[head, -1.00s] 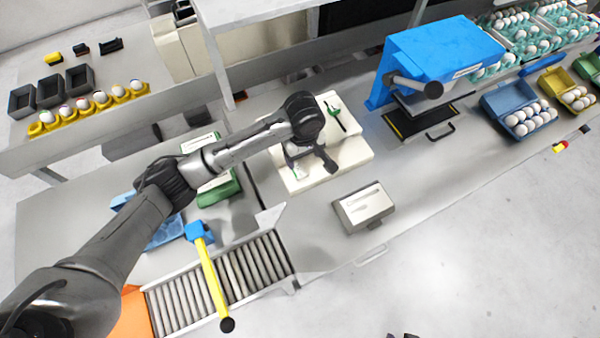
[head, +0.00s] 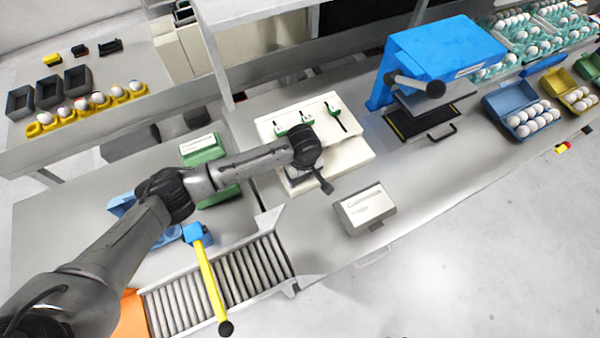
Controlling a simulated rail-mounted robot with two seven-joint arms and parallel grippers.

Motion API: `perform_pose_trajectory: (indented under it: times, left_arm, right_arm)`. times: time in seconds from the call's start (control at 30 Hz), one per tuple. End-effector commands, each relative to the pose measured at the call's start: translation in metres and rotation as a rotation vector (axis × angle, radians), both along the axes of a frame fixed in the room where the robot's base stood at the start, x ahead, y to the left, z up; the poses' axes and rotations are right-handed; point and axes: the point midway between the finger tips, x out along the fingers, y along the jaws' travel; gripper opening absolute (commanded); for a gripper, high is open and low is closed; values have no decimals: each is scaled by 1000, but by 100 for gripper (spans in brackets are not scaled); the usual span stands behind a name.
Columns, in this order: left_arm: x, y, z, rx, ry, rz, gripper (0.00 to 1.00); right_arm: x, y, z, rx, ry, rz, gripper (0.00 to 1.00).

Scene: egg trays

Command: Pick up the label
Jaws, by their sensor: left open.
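My left gripper (head: 311,181) is open above the front part of a white device (head: 342,162). The device has a raised back panel with slots and green sliders (head: 333,109). My wrist covers part of the panel and tray, and I cannot make out a separate loose label under the gripper. A grey carton (head: 383,220) with a white printed label (head: 363,201) on its lid stands to the right of the gripper, apart from it. My right gripper is not in view.
A roller conveyor (head: 255,268) with a yellow-handled lever (head: 210,280) lies in front. A green carton (head: 204,150) is left of the device. A blue press (head: 445,50) stands behind right. Egg cartons (head: 520,110) line the right.

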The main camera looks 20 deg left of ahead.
Motion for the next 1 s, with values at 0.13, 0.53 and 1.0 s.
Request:
perform_pose_trajectory:
  times: [0.13, 0.53, 1.0]
  left_arm:
    - [0, 0, -3, 1, 1, 0, 72]
    - [0, 0, -2, 0, 0, -1, 47]
    - [0, 0, -2, 0, 0, -1, 33]
  right_arm:
    - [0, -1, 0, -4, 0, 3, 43]
    - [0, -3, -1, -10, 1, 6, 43]
    - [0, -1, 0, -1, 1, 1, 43]
